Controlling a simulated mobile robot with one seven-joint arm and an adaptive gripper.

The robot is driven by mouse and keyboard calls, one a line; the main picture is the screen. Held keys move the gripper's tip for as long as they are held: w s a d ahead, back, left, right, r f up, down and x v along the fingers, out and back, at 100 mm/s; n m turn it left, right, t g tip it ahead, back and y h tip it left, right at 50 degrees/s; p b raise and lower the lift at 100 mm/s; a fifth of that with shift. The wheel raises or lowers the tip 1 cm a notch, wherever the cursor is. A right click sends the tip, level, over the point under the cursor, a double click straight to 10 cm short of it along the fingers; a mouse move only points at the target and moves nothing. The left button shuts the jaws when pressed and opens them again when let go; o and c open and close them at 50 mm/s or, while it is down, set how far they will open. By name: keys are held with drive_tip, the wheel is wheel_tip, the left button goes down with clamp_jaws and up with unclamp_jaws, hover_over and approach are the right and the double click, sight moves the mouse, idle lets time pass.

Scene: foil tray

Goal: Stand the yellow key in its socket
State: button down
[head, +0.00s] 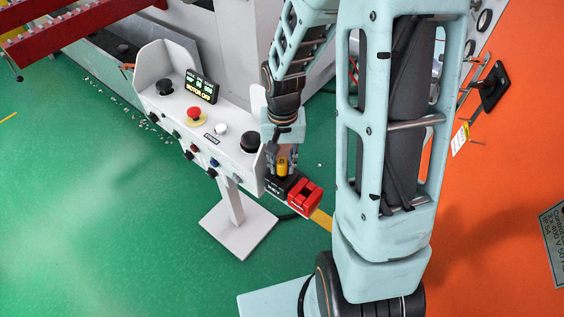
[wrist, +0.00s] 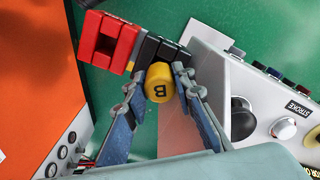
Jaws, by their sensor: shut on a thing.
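The yellow key (head: 282,166), a rounded yellow piece marked with a dark B, also shows in the wrist view (wrist: 159,83). My gripper (head: 283,160) is shut on it, with one finger on each side in the wrist view (wrist: 156,78). A black block (head: 275,187) lies just below the key in the head view, and beyond it in the wrist view (wrist: 153,49). A red block (head: 304,196) with a dark opening adjoins it, also in the wrist view (wrist: 106,42). The key's lower end is hidden; I cannot tell whether it is inside the black block.
A white control panel (head: 213,142) with knobs, buttons and a red emergency stop (head: 194,113) stands close left of my gripper in the head view. Its raised side and black knob (head: 250,142) are nearest. Green floor (head: 90,220) is open at left.

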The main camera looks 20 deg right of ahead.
drive_tip(key=shift+f, duration=0.1)
drive_tip(key=c, duration=1.5)
unclamp_jaws()
drive_tip(key=shift+c, duration=0.2)
wheel_tip(320, 180, up, 12)
